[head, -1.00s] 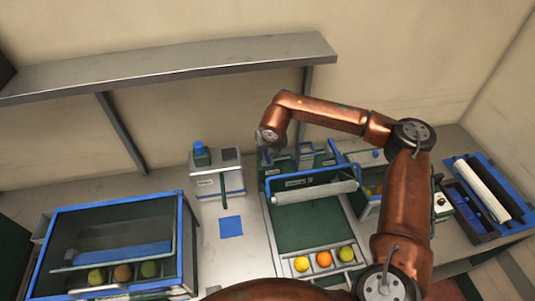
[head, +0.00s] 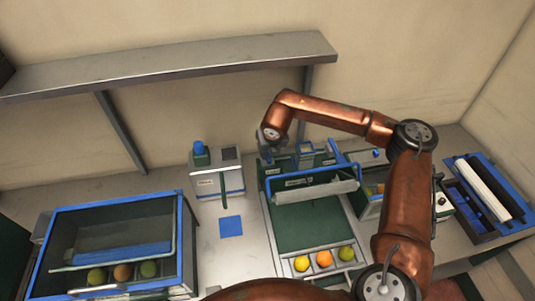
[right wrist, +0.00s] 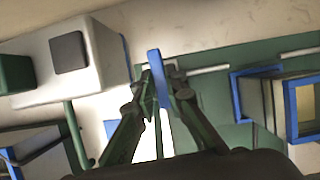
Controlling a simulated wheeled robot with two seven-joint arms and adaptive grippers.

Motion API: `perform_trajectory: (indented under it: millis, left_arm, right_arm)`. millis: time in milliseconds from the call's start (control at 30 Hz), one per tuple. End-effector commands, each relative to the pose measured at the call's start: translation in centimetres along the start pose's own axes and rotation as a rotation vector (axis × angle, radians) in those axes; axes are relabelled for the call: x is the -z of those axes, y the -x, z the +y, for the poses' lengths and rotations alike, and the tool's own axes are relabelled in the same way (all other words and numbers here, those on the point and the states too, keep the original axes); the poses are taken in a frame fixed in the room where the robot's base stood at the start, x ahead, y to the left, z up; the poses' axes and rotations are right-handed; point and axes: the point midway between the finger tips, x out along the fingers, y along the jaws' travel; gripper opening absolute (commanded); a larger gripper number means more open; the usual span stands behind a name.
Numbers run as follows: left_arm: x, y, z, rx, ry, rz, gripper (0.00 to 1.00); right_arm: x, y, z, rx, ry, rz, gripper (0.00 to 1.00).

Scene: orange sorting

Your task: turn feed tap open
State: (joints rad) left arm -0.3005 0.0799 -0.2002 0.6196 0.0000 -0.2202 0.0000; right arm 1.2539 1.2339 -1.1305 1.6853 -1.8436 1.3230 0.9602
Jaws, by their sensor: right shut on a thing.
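My right gripper (head: 273,144) is at the back left corner of the green sorting unit in the head view, small and partly hidden by its own wrist. In the right wrist view the fingers of my right gripper (right wrist: 157,94) are closed around a narrow blue lever, which looks like the feed tap's handle (right wrist: 154,63). In the head view I cannot make the handle out behind the gripper. My left gripper is not in view.
The green sorting unit (head: 301,232) has a blue-edged frame and several fruits at its front. A white box with a blue knob (head: 211,182) stands left of it. A blue-framed glass case (head: 181,240) is at the left. A shelf (head: 190,64) runs along the wall.

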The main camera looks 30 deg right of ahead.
Motion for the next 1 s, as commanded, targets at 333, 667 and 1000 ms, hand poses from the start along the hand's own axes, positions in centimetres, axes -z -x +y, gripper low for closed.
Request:
perform_trajectory:
  millis: [333,667,1000]
  left_arm:
    - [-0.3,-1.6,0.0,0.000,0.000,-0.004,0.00]
    - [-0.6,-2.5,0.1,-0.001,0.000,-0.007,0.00]
    - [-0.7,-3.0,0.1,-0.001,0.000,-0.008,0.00]
  right_arm:
    - [0.0,-0.3,-0.2,-0.095,0.223,-0.001,0.00]
    - [-0.1,-0.2,-0.4,-0.215,0.511,-0.002,0.00]
    - [-0.3,-0.2,-0.5,-0.338,0.810,-0.002,0.00]
